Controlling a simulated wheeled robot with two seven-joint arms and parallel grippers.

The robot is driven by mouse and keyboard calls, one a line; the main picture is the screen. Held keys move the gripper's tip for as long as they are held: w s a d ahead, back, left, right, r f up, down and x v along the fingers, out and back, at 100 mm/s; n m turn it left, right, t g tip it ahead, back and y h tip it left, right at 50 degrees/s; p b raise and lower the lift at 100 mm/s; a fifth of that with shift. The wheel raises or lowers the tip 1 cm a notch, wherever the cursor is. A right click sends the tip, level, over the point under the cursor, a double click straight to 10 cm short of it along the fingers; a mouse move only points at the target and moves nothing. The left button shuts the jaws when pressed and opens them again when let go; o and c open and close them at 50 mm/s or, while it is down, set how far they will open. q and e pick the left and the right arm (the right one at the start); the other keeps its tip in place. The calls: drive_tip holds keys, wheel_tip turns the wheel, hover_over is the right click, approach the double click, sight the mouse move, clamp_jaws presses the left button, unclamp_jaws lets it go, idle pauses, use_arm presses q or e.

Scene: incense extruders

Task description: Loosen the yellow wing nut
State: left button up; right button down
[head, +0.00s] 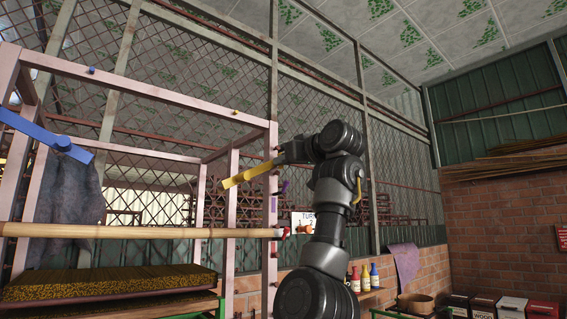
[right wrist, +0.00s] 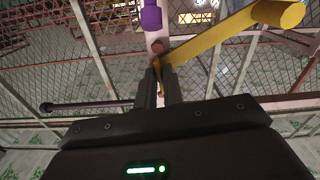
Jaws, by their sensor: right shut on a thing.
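The yellow wing nut (head: 252,170) shows in the head view as a long flat yellow bar, tilted down to the left, at the upper part of the pink frame's near right post. My right gripper (head: 282,158) is at the bar's right end, shut on it. In the right wrist view, the fingers (right wrist: 158,76) are closed on a thin yellow part, and the yellow wing nut (right wrist: 208,40) runs up and right to a round end. The fingers hide the gripped part. My left gripper is not in view.
A blue bar (head: 40,135) sits on the frame's left post (head: 31,190). A purple piece (right wrist: 151,17) is close beyond the fingers. A bamboo pole (head: 140,231) crosses the frame above stacked incense trays (head: 110,282). Bottles (head: 364,278) stand on a shelf at right.

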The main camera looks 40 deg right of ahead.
idle(0.4)
drive_tip(key=c, duration=1.5)
unclamp_jaws()
drive_tip(key=shift+a+f, duration=0.1)
